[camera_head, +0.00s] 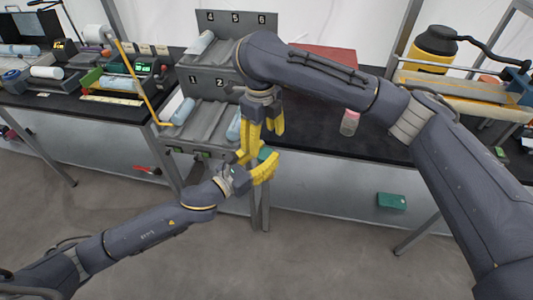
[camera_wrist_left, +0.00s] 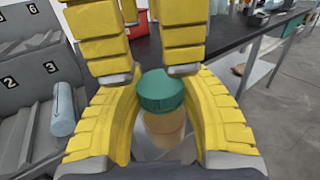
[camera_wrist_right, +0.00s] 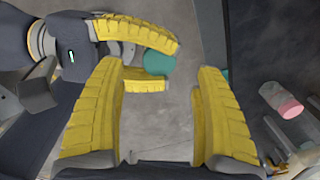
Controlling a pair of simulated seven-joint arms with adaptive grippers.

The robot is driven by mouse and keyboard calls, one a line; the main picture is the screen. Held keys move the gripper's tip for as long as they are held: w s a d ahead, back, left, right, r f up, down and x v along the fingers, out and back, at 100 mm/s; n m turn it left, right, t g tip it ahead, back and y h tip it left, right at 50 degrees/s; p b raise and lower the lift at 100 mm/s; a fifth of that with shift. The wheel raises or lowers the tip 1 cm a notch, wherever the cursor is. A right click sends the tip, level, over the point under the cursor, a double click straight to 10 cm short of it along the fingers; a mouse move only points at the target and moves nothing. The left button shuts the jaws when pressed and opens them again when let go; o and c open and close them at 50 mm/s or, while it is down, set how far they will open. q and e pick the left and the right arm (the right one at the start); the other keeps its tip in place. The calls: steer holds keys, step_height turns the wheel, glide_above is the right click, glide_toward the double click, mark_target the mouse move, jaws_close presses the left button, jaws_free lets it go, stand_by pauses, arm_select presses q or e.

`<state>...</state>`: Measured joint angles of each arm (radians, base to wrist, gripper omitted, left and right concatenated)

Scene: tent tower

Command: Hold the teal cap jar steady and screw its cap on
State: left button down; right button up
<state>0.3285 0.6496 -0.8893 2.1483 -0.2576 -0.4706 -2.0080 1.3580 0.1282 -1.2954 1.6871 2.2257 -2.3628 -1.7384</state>
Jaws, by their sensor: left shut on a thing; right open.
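The jar (camera_wrist_left: 165,128) is amber and translucent, with a teal cap (camera_wrist_left: 162,90) on its top. I cannot tell how tightly the cap sits. My left gripper (camera_head: 259,165) is shut on the jar, its curved yellow fingers on either side of the body. It holds the jar in the air in front of the bench. In the head view, only part of the teal cap (camera_head: 265,153) shows between the fingers. My right gripper (camera_wrist_right: 160,72) is open above the jar, pointing down. Its fingertips are spread around the cap's place, apart from the cap, which shows between them in the right wrist view.
A pink-capped jar (camera_head: 349,123) stands on the dark bench to the right. A grey numbered rack (camera_head: 205,82) with pale cylinders is behind the grippers. A green box (camera_head: 391,201) is lower right. Open floor lies in front.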

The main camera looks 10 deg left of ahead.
mark_target(264, 152)
steer(key=shift+w+f, duration=0.1)
steer(key=shift+f, duration=2.8)
steer(key=c, duration=1.4)
steer(key=o, duration=1.2)
steer(key=shift+r, duration=0.15)
steer(key=shift+r, duration=2.15)
